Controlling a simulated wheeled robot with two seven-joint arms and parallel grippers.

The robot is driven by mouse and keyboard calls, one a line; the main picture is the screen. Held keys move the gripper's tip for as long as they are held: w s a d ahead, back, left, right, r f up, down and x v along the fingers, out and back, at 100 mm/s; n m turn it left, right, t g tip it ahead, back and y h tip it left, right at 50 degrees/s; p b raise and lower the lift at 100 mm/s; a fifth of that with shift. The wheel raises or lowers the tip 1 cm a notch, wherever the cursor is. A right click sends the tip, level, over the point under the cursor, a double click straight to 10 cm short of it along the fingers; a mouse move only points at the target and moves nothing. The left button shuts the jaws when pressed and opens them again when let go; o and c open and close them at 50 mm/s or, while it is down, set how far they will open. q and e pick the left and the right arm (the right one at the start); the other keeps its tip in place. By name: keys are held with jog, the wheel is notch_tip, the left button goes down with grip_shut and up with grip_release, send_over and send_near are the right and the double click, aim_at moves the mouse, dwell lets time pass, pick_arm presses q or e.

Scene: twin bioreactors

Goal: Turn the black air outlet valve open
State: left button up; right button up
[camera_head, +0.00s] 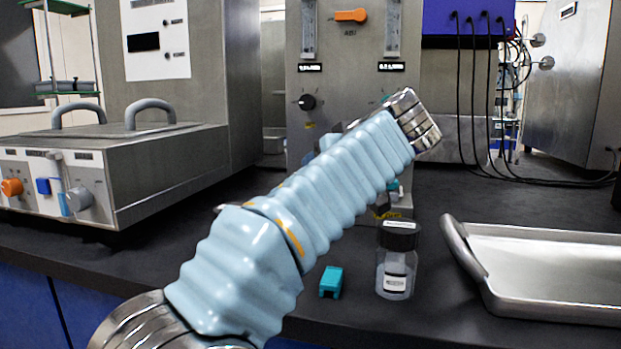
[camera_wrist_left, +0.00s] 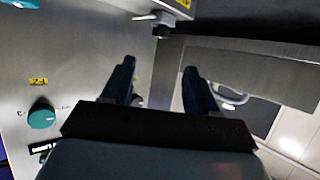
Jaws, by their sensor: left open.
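The black valve knob (camera_head: 307,102) sits on the grey front panel (camera_head: 345,75) in the head view, with a small yellow label just below it. My left arm reaches across in front of the panel, and its sleeve hides the panel's lower part. My left gripper is mostly hidden behind that arm in the head view. In the left wrist view my left gripper (camera_wrist_left: 159,88) is open, its two dark fingers apart with nothing visible between them. I cannot make out the black knob for certain in that view. My right gripper is not in view.
An orange handle (camera_head: 351,15) is higher on the panel. A teal knob (camera_wrist_left: 42,118) shows in the wrist view. A jar (camera_head: 397,268), a teal block (camera_head: 331,281) and a metal tray (camera_head: 560,235) are on the black bench. A steel box (camera_head: 110,170) stands at left.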

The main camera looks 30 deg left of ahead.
pick_arm(q)
jog(key=p+x, duration=0.2)
jog(key=x, duration=1.1)
jog(key=c, duration=1)
jog(key=shift+c, duration=0.2)
